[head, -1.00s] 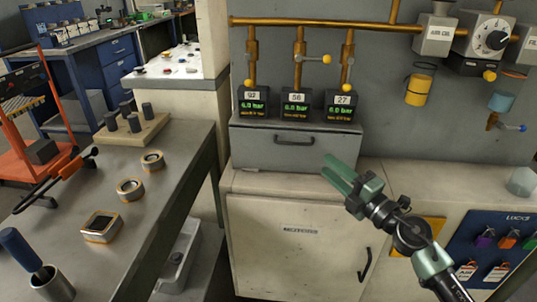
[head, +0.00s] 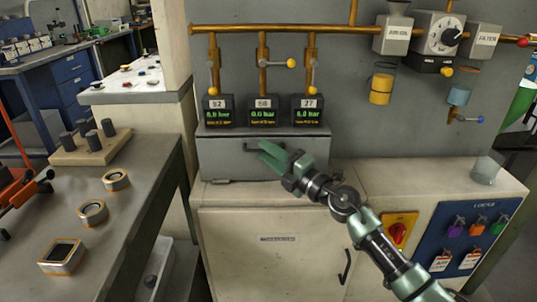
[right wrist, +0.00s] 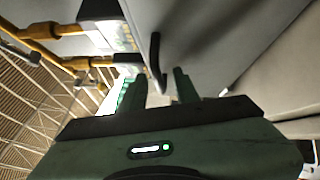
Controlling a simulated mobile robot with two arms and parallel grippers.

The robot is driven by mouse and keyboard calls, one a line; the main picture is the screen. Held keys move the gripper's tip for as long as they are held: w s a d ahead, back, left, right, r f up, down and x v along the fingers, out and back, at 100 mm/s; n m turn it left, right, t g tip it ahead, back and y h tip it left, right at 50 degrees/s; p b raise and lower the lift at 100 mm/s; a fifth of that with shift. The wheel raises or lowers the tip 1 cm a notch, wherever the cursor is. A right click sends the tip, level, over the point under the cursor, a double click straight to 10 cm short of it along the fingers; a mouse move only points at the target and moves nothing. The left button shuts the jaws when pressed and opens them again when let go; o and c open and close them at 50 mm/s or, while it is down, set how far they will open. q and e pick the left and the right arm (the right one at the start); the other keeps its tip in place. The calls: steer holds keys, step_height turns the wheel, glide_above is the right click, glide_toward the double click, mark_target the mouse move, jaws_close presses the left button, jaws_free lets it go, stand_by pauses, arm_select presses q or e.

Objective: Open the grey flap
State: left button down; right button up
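The grey flap (head: 225,166) is the front of a grey box on the cream cabinet, below three pressure gauges, and it looks shut. Its dark bar handle (head: 237,151) is partly hidden behind my right gripper (head: 263,151), which is in front of the flap's middle. In the right wrist view, the fingers of the right gripper (right wrist: 160,85) are apart, with nothing held. The dark handle (right wrist: 156,58) shows ahead, in line with the gap between them. I cannot tell whether they touch it. My left gripper is not in view.
Gauges (head: 263,111) stand on the box under brass pipes (head: 290,30). A workbench (head: 130,170) with metal rings is at the left. The cabinet top (head: 400,178) right of the box is mostly clear. A red switch (head: 398,233) and blue lock panel (head: 470,235) are on the front.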

jaws_close()
stand_by(1.3)
